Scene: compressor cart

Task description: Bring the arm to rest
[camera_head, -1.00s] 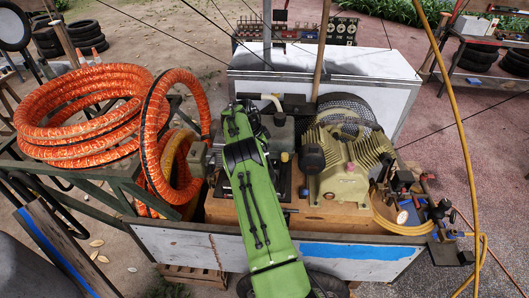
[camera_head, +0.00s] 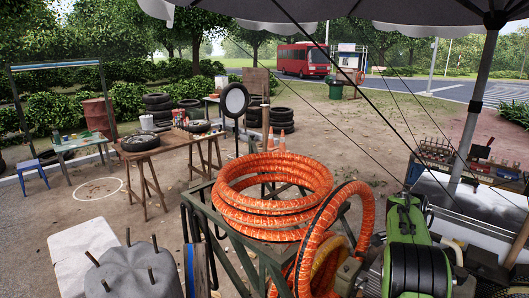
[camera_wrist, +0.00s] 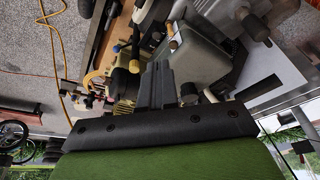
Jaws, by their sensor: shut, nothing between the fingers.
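My green arm (camera_head: 420,262) with black bands shows at the lower right of the head view, over the compressor cart. My gripper (camera_wrist: 157,72) shows in the wrist view as dark grey fingers held together, with nothing between them. They point toward the cart's machinery. A beige finned compressor (camera_wrist: 122,84) lies beyond them to the left, and a grey-green housing (camera_wrist: 195,60) to the right. I cannot tell whether the fingertips touch anything. The fingers cannot be made out in the head view.
Coiled orange hose (camera_head: 275,190) sits on a green metal frame (camera_head: 228,215) left of my arm. A grey cylinder with studs (camera_head: 135,270) stands at the lower left. A canopy pole (camera_head: 475,100) rises at the right. Open dirt ground (camera_head: 170,205) lies beyond, toward a wooden table (camera_head: 140,150).

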